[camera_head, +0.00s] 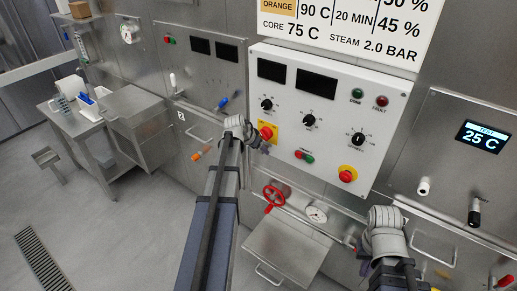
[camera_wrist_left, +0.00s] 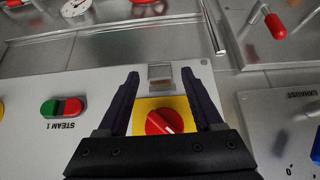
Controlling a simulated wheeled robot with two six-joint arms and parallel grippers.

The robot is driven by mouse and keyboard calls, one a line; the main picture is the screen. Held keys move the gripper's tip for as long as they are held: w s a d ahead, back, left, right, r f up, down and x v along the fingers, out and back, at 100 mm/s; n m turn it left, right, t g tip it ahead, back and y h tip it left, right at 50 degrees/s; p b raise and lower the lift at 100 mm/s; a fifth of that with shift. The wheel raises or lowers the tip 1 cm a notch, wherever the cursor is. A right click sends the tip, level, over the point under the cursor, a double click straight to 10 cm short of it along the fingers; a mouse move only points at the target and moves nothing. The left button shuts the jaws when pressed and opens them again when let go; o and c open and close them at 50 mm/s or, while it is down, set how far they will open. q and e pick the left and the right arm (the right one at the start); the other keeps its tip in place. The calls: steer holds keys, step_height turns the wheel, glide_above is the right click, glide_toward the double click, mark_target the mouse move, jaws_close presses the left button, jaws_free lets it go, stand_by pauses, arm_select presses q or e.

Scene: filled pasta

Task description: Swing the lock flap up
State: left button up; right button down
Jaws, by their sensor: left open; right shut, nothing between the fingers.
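The lock flap appears to be the small metal piece (camera_wrist_left: 161,76) beside the yellow plate (camera_wrist_left: 143,103) in the left wrist view, where the panel shows upside down. The red rotary switch (camera_wrist_left: 164,122) sits on that plate; the switch also shows in the head view (camera_head: 266,133). My left gripper (camera_head: 262,147) is open at the lower left of the white panel. Its dark fingers stand either side of the flap and switch, with nothing gripped. Contact cannot be told. My right gripper (camera_head: 364,266) is shut and empty, low at the right and partly hidden by its wrist.
The white control panel (camera_head: 327,85) carries knobs, red and green buttons and an emergency stop (camera_head: 347,173). Below it are a red handwheel (camera_head: 276,194), a gauge (camera_head: 316,213) and a steel shelf (camera_head: 285,250). A steel side table (camera_head: 75,125) stands at the left. Floor is clear at the lower left.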

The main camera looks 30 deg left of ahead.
arm_select(q)
steer(key=p+v, duration=0.6)
steer(key=v, duration=0.1)
steer(key=shift+s+r, duration=0.25)
steer(key=shift+r, duration=0.05)
